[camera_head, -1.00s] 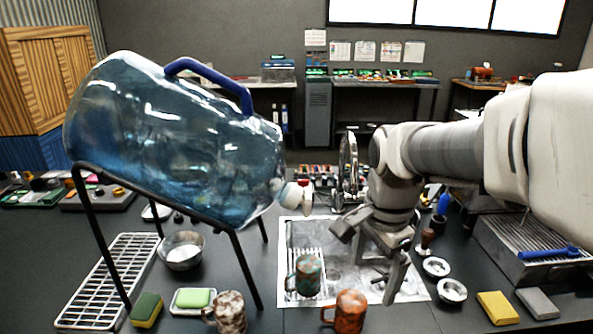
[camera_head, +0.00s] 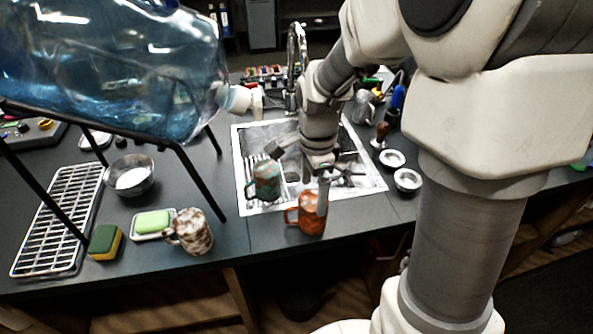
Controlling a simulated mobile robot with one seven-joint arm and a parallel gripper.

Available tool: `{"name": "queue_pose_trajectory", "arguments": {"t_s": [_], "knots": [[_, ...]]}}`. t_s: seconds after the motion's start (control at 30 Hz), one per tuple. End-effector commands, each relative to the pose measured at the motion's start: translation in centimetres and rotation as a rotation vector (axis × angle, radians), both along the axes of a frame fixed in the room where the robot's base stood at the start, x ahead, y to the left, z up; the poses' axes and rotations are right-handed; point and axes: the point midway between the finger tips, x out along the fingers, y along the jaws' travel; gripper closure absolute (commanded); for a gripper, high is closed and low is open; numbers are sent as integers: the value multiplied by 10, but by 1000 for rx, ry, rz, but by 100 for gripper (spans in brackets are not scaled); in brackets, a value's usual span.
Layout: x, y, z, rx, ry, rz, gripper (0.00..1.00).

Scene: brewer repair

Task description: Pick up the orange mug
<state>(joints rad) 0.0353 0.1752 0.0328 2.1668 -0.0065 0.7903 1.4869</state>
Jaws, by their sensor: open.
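The orange mug (camera_head: 309,222), mottled with darker patches, stands upright at the front edge of the counter, its handle to the left. My gripper (camera_head: 300,176) is open above and behind it. One finger overlaps the mug's upper right side in the picture; I cannot tell whether it touches. The other finger points to the left, above a green and rust mug (camera_head: 265,180) that stands at the sink. Nothing shows held between the fingers.
A brown and white mug (camera_head: 194,232) stands left, beside a soap dish and sponge (camera_head: 105,241). A big blue water jug (camera_head: 120,70) lies on a black stand at the left. The sink (camera_head: 246,205) is behind the mugs. Two small white bowls (camera_head: 407,181) sit right.

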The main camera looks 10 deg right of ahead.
Motion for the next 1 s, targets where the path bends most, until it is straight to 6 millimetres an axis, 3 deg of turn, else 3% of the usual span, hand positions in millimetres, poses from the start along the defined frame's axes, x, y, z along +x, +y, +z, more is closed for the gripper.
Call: {"name": "queue_pose_trajectory", "arguments": {"t_s": [0.27,0.53,0.87,1.0], "knots": [[-1,1,-22,0,2,1,0],[-2,4,-61,0,2,1,0],[-1,4,-67,0,-2,1,0],[-1,4,-67,0,-2,1,25]]}}
